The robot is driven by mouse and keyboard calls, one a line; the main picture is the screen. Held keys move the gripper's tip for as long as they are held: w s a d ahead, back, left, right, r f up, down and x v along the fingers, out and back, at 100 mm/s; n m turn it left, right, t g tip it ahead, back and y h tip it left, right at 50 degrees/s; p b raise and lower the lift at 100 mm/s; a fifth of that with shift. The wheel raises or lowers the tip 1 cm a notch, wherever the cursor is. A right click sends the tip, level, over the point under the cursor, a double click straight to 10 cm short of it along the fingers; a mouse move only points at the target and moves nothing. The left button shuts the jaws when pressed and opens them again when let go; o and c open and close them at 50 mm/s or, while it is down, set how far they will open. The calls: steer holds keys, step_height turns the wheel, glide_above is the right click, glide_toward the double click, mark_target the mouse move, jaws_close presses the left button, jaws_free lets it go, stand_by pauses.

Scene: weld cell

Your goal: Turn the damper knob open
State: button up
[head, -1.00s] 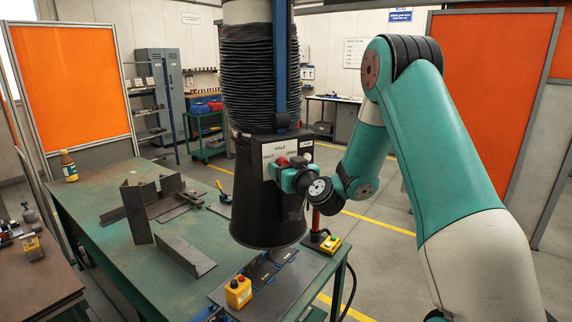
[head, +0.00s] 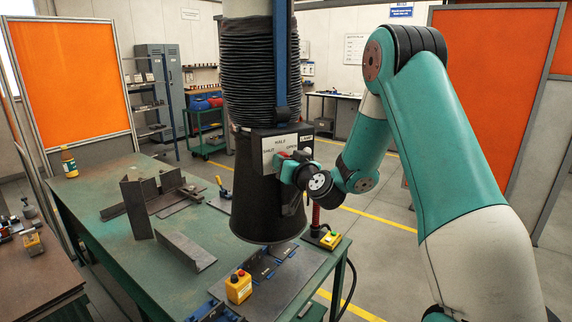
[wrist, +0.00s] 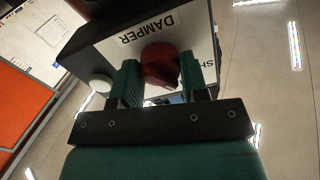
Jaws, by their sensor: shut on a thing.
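The damper knob is red and shows in the wrist view (wrist: 159,66) between my two fingers. It sits on a pale plate (wrist: 112,42) marked DAMPER. My gripper (wrist: 160,80) is shut on the knob, with one green finger on each side. In the head view my gripper (head: 291,171) is at the front of the black fume hood (head: 262,210), just below the label (head: 281,148) reading SHUT, HALF and OPEN. Only a little red of the knob shows there. My gripper hides the rest, so I cannot read which mark it points to.
The green bench (head: 105,228) below holds angled steel pieces (head: 185,250) and a yellow button box (head: 238,287). Another yellow box (head: 329,240) stands at the bench's right edge. A ribbed hose (head: 258,75) rises from the hood. Floor to the right is clear.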

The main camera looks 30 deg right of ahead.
steer(key=m, duration=0.4)
steer(key=shift+m, duration=0.3)
steer(key=m, duration=0.3)
steer(key=shift+m, duration=0.3)
steer(key=m, duration=0.3)
steer(key=shift+m, duration=0.3)
steer(key=shift+m+p, duration=0.5)
steer(key=shift+m, duration=1.3)
steer(key=o, duration=0.9)
steer(key=shift+s, duration=0.1)
